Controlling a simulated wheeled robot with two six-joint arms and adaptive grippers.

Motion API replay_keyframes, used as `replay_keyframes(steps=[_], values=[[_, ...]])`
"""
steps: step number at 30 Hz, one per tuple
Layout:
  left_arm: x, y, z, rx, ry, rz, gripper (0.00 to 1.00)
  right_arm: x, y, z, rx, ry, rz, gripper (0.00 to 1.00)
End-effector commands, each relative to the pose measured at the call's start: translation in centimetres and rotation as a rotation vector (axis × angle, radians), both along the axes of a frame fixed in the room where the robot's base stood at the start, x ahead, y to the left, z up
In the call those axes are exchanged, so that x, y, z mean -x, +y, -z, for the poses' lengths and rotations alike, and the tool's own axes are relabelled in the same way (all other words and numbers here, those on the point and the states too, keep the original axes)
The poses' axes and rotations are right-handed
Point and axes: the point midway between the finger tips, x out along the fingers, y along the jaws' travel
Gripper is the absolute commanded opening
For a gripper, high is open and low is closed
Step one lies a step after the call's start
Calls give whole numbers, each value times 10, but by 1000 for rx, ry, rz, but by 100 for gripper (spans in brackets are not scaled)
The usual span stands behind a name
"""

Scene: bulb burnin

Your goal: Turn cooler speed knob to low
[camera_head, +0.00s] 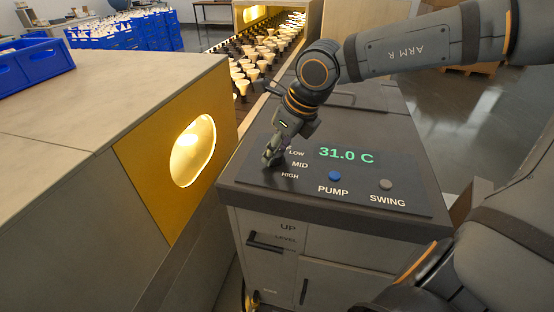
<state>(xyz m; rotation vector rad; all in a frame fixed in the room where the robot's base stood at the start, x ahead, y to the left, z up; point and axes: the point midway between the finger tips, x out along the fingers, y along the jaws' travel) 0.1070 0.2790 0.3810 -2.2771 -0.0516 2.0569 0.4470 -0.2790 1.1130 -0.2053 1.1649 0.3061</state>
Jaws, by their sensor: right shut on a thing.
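The cooler (340,197) has a dark sloped top panel with a green display (346,155) reading 31.0 C. The labels LOW, MID and HIGH (290,175) stand in a column to the left of the display. My right gripper (272,158) reaches down to the panel just left of these labels and is shut on the speed knob. The fingers hide the knob, so I cannot tell where it points. My left gripper is out of view.
A blue PUMP button (335,175) and a grey SWING button (385,184) sit near the panel's front edge. A beige cabinet (105,95) with a lit oval window stands close on the left. Behind, a conveyor (258,65) carries many bulbs. Blue crates (115,35) stand further back.

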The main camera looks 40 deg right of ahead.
Motion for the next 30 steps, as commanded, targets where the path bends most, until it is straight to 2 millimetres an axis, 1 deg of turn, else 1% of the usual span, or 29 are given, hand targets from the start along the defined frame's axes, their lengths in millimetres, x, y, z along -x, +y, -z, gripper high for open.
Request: replay_keyframes(steps=[1,3,12,18,29,30], values=[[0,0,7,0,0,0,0,0,0,3,5,-2,31,7],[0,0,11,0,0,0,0,0,0,2,5,-2,76,7],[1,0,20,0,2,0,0,0,1,0,1,-1,200,7],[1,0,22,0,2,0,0,0,1,-1,0,-1,229,7],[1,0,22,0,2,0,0,0,1,-1,-1,-1,231,7],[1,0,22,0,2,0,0,0,1,-1,-1,-1,231,41]])
